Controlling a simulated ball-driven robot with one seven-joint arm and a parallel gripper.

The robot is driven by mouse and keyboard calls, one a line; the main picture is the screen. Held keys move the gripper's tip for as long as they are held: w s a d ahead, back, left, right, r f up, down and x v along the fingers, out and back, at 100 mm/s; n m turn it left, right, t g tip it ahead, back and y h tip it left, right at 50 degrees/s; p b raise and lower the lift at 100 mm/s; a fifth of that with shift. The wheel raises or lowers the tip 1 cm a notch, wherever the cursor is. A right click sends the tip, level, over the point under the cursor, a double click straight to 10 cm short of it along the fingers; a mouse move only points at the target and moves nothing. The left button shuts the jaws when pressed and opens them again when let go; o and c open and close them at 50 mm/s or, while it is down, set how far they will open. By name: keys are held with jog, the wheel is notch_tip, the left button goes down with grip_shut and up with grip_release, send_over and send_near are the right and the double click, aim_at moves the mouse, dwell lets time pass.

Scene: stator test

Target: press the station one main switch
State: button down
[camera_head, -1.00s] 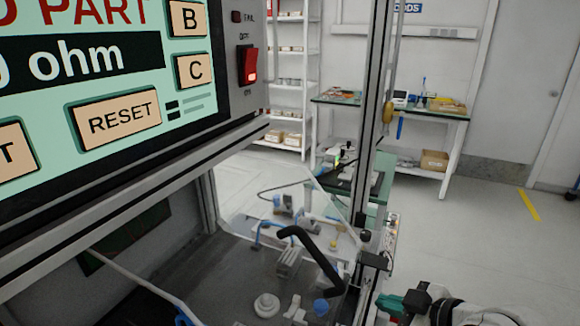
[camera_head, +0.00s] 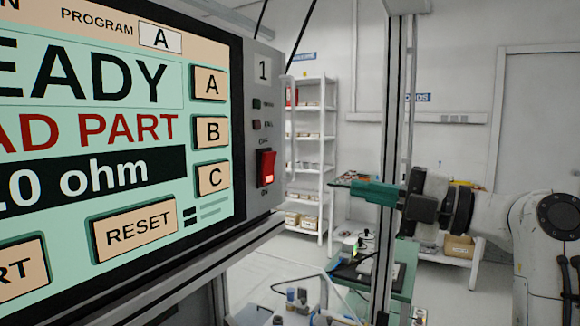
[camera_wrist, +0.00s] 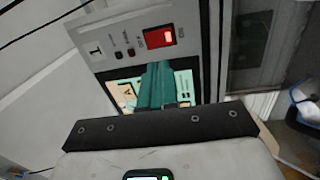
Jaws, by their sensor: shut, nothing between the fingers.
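The main switch (camera_head: 265,168) is a red rocker on the grey side panel marked 1 (camera_head: 262,71), right of the station's screen (camera_head: 90,150). Its lower part glows. In the wrist view the switch (camera_wrist: 159,37) shows near the top, just beyond the fingertips. My gripper (camera_head: 354,192) has green fingers, is shut and empty, and points left toward the panel. In the head view it is right of the switch and slightly lower, with a visible gap. The fingers (camera_wrist: 156,68) also show in the wrist view, covering part of the screen.
A vertical metal post (camera_head: 393,150) stands behind my gripper. White shelves (camera_head: 312,150) with boxes and a green-topped bench (camera_head: 350,183) are farther back. The screen shows READY, program A, and buttons including RESET (camera_head: 135,233).

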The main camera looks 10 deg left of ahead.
jog(key=shift+s+a+r+n, duration=0.15)
jog(key=shift+r+n, duration=0.25)
jog(key=shift+r, duration=0.35)
jog(key=p, duration=0.4)
send_near(273, 160)
jog(key=x, duration=0.5)
jog(key=shift+x, duration=0.9)
jog(key=shift+a, duration=0.2)
jog(key=shift+d, duration=0.1)
